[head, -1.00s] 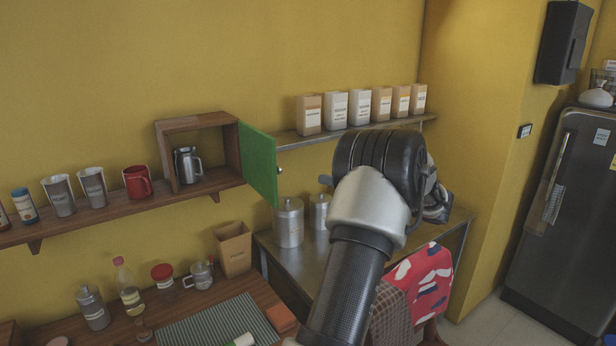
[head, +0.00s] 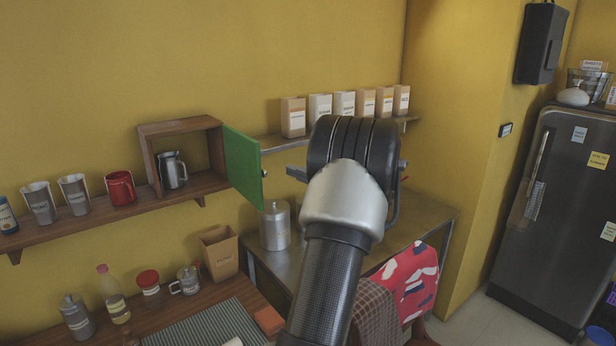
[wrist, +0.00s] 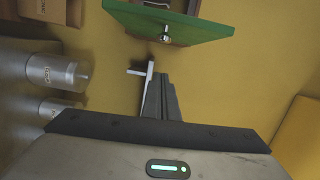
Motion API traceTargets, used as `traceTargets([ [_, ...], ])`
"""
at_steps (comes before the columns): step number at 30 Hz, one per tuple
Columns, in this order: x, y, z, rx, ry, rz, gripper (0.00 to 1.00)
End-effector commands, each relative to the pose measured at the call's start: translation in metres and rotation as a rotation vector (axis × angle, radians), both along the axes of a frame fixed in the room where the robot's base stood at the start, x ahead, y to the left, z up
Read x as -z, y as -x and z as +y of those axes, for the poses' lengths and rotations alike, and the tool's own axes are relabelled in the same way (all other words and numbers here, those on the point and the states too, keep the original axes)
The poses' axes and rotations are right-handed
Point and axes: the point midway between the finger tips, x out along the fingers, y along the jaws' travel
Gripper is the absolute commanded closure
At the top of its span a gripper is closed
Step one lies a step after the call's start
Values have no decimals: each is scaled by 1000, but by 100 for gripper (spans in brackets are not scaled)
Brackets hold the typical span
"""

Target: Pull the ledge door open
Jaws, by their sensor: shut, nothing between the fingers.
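The ledge door (head: 241,165) is a green panel hinged on the right side of a small wooden box (head: 148,160) on the wall ledge. It stands swung out, so the box's inside shows, with a steel jug (head: 172,171) in it. A small knob (head: 264,173) sits near the door's free edge. The wrist view shows the green door (wrist: 165,22) edge-on at the top, with its knob (wrist: 166,35). My gripper (wrist: 150,72) is shut and empty, just below the knob and apart from it. In the head view my gripper (head: 296,172) is right of the door, mostly hidden by my arm.
Metal canisters (head: 275,228) stand on the steel table below. A shelf (head: 268,143) with several cartons (head: 320,113) runs behind my arm. Mugs (head: 120,188) stand on the ledge (head: 90,223) left of the box. A fridge (head: 555,190) is far right.

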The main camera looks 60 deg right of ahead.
Motion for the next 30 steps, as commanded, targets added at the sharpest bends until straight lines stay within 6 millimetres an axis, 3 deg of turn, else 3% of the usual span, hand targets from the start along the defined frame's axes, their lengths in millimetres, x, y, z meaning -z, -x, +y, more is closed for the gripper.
traceTargets([
  [3,0,-24,-6,-3,1,0,100],
  [9,1,-36,20,-1,1,0,100],
  [25,2,-42,30,2,1,0,100],
  [30,-1,-48,45,58,2,-4,100],
])
